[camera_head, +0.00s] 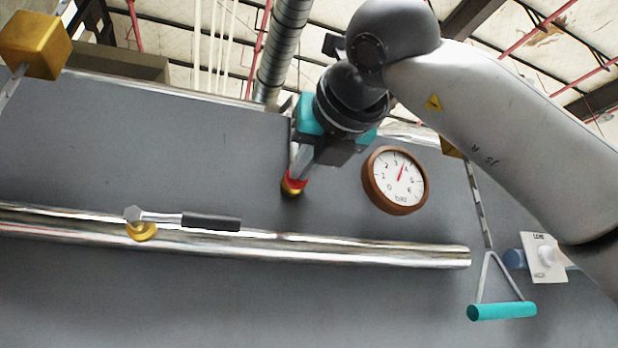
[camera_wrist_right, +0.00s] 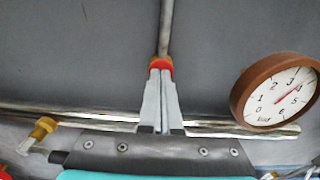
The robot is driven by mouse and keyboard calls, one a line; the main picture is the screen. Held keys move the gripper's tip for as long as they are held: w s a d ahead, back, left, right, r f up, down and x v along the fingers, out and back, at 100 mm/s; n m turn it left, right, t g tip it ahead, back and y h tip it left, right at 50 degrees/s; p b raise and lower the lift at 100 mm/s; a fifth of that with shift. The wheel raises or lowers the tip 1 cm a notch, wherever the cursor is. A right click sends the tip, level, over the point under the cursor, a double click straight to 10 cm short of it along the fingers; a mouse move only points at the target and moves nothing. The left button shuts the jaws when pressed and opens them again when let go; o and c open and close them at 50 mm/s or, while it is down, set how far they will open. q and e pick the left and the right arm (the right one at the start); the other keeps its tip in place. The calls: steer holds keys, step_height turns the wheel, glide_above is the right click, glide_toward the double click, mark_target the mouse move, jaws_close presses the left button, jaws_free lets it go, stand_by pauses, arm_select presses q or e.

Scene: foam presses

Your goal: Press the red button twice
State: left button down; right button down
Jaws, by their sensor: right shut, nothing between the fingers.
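The red button (camera_head: 296,180) sits on a small gold base on the grey wall, left of the round gauge. In the right wrist view the red button (camera_wrist_right: 163,64) shows just beyond my fingertips. My right gripper (camera_head: 298,171) is shut and empty, with its fingertips pointing at the button. In the wrist view the closed fingers (camera_wrist_right: 161,72) overlap the button's lower edge, hiding part of it. They are at or very close to it; I cannot tell whether they touch or press it. My left gripper is not in view.
A brown-rimmed gauge (camera_head: 396,181) is close right of the gripper. A shiny pipe (camera_head: 350,250) with a lever valve (camera_head: 190,220) runs below. A teal handle (camera_head: 502,311) hangs at lower right, near a white switch plate (camera_head: 543,258). A gold block (camera_head: 34,45) is at upper left.

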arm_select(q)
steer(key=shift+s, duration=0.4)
arm_select(e)
steer(key=shift+w+d, duration=0.15)
steer(key=shift+w, duration=0.1)
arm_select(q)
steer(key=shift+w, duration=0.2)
arm_select(e)
steer(key=shift+h, duration=0.3)
